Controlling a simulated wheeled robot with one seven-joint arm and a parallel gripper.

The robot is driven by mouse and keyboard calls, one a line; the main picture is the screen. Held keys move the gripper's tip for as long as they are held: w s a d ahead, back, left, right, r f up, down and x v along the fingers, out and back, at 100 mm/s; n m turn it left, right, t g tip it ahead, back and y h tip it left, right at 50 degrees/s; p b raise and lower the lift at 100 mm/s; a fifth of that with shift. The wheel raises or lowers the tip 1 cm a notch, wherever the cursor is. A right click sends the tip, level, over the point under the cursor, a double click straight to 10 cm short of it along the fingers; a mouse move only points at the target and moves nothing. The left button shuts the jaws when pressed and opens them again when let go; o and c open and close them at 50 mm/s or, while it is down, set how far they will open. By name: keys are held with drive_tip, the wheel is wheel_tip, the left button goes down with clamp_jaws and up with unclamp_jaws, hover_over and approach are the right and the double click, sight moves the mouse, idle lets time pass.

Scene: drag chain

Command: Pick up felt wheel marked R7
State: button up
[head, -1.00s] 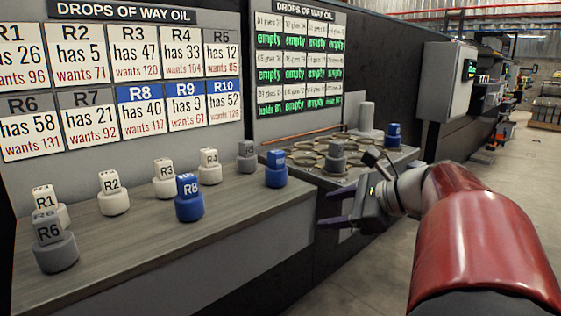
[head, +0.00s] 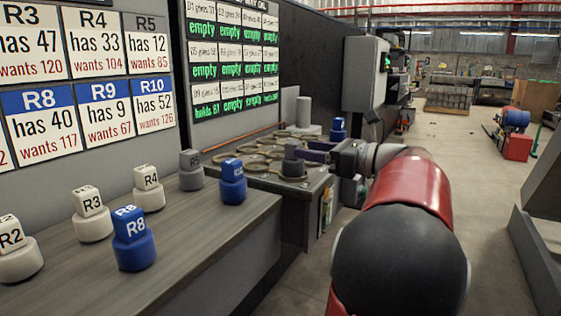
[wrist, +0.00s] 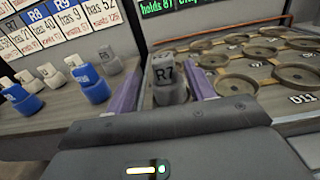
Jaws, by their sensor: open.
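The grey felt wheel marked R7 (wrist: 168,88) stands upright between my gripper's two purple fingers in the wrist view. In the head view the grey wheel (head: 292,165) stands at the near edge of the tray of round dishes (head: 262,178), partly hidden by my gripper. My gripper (head: 312,152) reaches it from the right. In the wrist view my gripper (wrist: 165,98) is open, with one finger on each side of the wheel. Whether a finger touches it I cannot tell.
Several marked wheels stand on the bench to the left, among them blue R8 (head: 133,240), white R4 (head: 149,190) and grey R5 (head: 191,170). A blue wheel (head: 338,130) and a grey cylinder (head: 303,112) stand at the tray's far end. Open floor lies right.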

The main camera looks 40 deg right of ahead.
sight(287, 144)
drive_tip(key=x, duration=0.7)
drive_tip(key=shift+w+d, duration=0.1)
drive_tip(key=shift+d, duration=0.1)
drive_tip(key=shift+c, duration=0.3)
drive_tip(key=c, duration=1.1)
drive_tip(key=shift+o, duration=0.2)
drive_tip(key=shift+r, duration=0.1)
